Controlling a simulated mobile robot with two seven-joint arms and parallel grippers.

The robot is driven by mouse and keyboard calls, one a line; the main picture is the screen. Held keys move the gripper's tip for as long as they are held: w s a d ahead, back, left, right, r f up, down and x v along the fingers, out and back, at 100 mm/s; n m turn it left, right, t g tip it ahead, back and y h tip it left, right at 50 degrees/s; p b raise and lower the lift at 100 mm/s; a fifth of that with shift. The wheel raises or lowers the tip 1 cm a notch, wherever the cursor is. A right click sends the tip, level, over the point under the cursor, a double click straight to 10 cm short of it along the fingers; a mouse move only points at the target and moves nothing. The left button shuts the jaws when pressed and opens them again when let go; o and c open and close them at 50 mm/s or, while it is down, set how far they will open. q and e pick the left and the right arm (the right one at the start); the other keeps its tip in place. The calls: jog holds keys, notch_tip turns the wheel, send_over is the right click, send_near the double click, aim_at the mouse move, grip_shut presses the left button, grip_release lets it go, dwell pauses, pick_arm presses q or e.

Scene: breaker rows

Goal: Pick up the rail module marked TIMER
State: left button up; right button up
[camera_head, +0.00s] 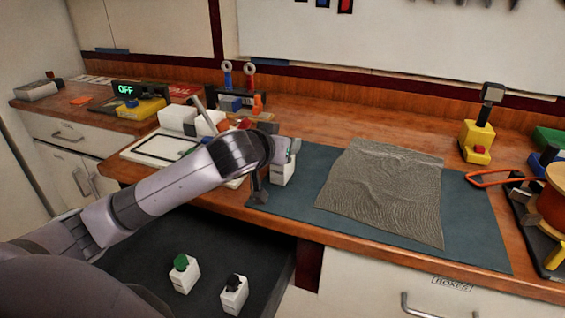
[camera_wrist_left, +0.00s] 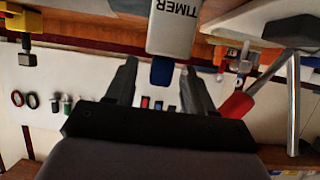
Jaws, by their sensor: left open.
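The white rail module marked TIMER (camera_wrist_left: 176,28) shows at the top middle of the left wrist view, with a blue part (camera_wrist_left: 161,72) on the end facing me. My left gripper (camera_wrist_left: 160,82) is open, with one finger on each side of that blue part. In the head view the left gripper (camera_head: 277,168) is at the left end of the blue-green mat (camera_head: 270,205). A white module (camera_head: 283,172) shows there, partly hidden by the gripper. I cannot tell whether the fingers touch it. My right gripper is not in view.
Two white modules, one with a green top (camera_head: 184,276) and one with a black top (camera_head: 234,297), stand in the dark open drawer (camera_head: 200,240) below. A wrinkled grey cloth (camera_head: 385,190) covers much of the mat. A yellow tool (camera_head: 477,140) stands at the back right.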

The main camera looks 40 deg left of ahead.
pick_arm(q)
jog(key=shift+w+a+f, duration=0.1)
jog(key=shift+w+f, duration=0.05)
jog(key=shift+w, duration=0.3)
grip_shut()
